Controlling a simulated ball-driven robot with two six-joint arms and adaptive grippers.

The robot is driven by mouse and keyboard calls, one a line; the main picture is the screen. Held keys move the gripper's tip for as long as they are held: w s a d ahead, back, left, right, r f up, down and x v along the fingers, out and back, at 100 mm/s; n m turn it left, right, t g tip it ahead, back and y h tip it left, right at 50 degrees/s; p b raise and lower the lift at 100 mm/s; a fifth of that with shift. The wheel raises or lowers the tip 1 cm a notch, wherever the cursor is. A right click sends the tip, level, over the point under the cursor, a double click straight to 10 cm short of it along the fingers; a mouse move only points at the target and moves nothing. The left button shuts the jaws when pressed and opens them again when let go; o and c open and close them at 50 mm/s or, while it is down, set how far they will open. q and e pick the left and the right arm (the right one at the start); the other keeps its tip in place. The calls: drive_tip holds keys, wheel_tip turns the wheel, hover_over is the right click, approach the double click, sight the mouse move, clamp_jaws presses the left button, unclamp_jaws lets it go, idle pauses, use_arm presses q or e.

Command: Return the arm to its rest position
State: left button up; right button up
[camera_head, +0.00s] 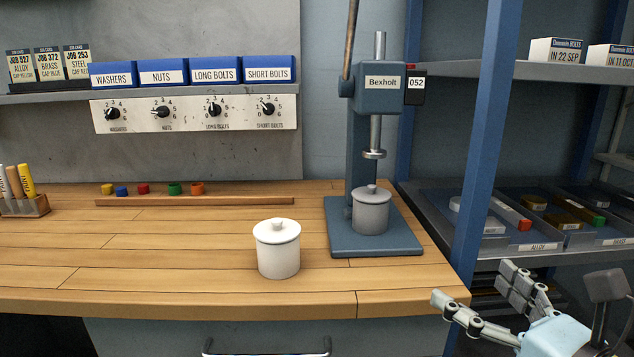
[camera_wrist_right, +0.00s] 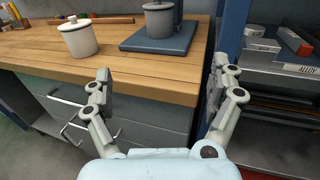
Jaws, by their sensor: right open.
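My right gripper (camera_head: 478,301) is at the lower right of the head view, in front of the bench's right corner and the shelf post. In the right wrist view the gripper (camera_wrist_right: 160,92) is open, with nothing between its fingers. It is apart from the bench and the pots. A white lidded pot (camera_head: 277,250) stands upright near the bench's front edge. A grey lidded pot (camera_head: 371,212) stands on the blue base of the press (camera_head: 380,100), under its ram. My left gripper is in neither view.
The wooden bench (camera_head: 180,260) has a clear left front. A blue shelf post (camera_head: 480,150) stands at its right end, beside shelves with trays (camera_head: 540,238). Colored caps lie along a wooden strip (camera_head: 195,201). Blue bins (camera_head: 215,70) and dials line the wall. A drawer handle (camera_head: 267,350) is below.

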wheel_tip(320, 180, down, 21)
drive_tip(key=s+d+n+g+h, duration=0.3)
drive_tip(key=n+g, duration=0.1)
drive_tip(key=g, duration=0.1)
drive_tip(key=s+d+f+n+g+h, duration=0.1)
drive_tip(key=s+f+n+g, duration=0.15)
drive_tip(key=s+f, duration=0.4)
drive_tip(key=s+d+f+n+g, duration=0.2)
drive_tip(key=s+f+n, duration=0.15)
drive_tip(key=f, duration=0.65)
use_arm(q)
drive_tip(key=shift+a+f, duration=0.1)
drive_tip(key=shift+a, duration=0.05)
use_arm(e)
drive_tip(key=s+d+f+n+g+h, duration=0.1)
drive_tip(key=s+f+n+g, duration=0.1)
drive_tip(key=s+f+n, duration=0.3)
drive_tip(key=s+d+f+n+g+h, duration=0.1)
drive_tip(key=s+f+n, duration=0.3)
drive_tip(key=s+n, duration=0.6)
drive_tip(key=s+d+f+n+g+h, duration=0.1)
drive_tip(key=s+f+n, duration=0.4)
drive_tip(key=s, duration=0.8)
drive_tip(key=d+n+g, duration=0.1)
drive_tip(key=n+g, duration=0.1)
drive_tip(key=shift+s+f+n+g, duration=0.3)
drive_tip(key=shift+s+g, duration=0.05)
